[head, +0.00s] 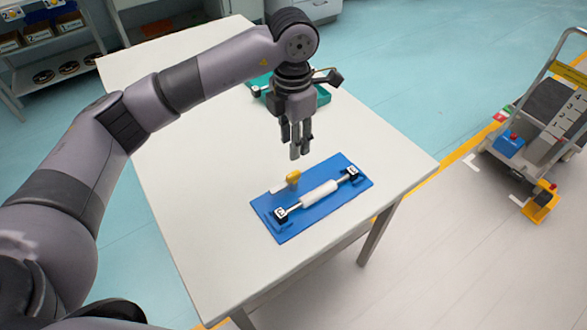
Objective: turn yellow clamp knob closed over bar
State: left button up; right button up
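A blue base plate (327,213) lies on the white table. A bar with a white roll (319,194) on it rests across the plate between two black end blocks, one near (280,214) and one far (352,174). The yellow clamp knob (293,177) stands at the plate's back edge, beside the bar rather than over it. My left gripper (296,152) hangs above and just behind the knob, fingers pointing down, apart from it. Its fingers look close together, and whether they are open is unclear. My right gripper is not in view.
A green tray (323,97) sits on the table behind my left gripper. The white table (190,170) is clear left of the plate. A cart (540,125) stands on the floor at right. Shelves (50,45) stand at the back left.

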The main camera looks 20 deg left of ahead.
aim_at(293, 174)
pick_arm(q)
notch_tip(293, 174, down, 11)
jog(key=shift+r+p, duration=0.15)
jog(key=shift+p, duration=0.4)
jog(key=shift+c, duration=0.5)
grip_shut()
